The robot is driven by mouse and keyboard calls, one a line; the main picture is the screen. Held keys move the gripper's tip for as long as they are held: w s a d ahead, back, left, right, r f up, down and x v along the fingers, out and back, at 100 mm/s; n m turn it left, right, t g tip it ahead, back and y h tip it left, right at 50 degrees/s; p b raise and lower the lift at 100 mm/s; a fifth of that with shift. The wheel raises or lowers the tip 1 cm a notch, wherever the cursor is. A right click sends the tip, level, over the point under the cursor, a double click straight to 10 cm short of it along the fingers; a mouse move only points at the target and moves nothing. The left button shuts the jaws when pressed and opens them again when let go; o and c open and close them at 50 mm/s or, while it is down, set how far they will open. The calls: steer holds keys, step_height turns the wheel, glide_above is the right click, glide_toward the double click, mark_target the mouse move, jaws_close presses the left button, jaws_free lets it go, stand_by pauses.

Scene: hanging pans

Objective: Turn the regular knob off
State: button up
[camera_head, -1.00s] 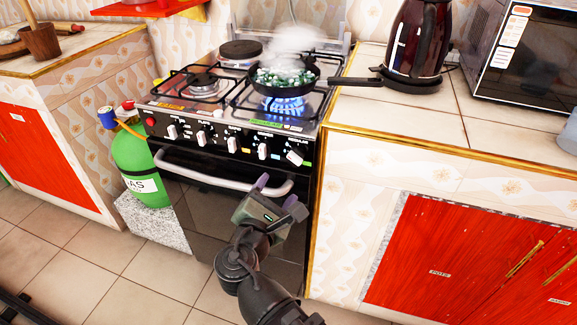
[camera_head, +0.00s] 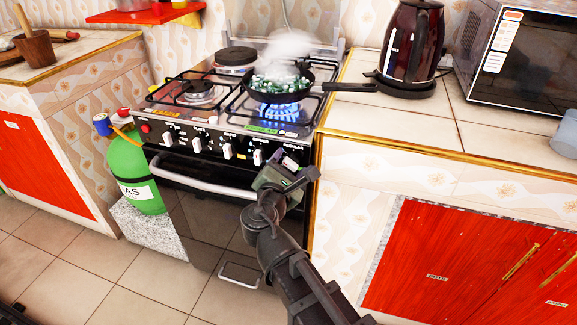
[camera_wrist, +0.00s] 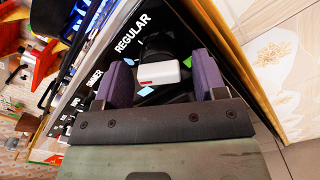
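The regular knob (camera_wrist: 160,72) is white with a small red mark and sits under the "REGULAR" label in the wrist view. My gripper (camera_wrist: 162,84) is open, with one purple-padded finger on each side of the knob. Gaps show between the pads and the knob. A blue flame (camera_head: 281,112) burns under the black pan (camera_head: 279,88), which holds greenish food and gives off steam.
Other white knobs (camera_head: 227,151) line the panel to the left. The oven handle (camera_head: 200,180) runs below them. A counter (camera_head: 400,122) with a kettle (camera_head: 410,50) and microwave (camera_head: 530,55) is on the right. A green gas bottle (camera_head: 130,165) stands at left.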

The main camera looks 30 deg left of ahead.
steer(key=c, duration=0.9)
steer(key=shift+o, duration=0.2)
steer(key=m, duration=0.5)
steer(key=shift+r+m, duration=0.1)
steer(key=shift+m, duration=0.2)
steer(key=m, duration=0.5)
steer(key=shift+a+r, duration=0.1)
steer(key=o, duration=0.9)
steer(key=shift+s, duration=0.1)
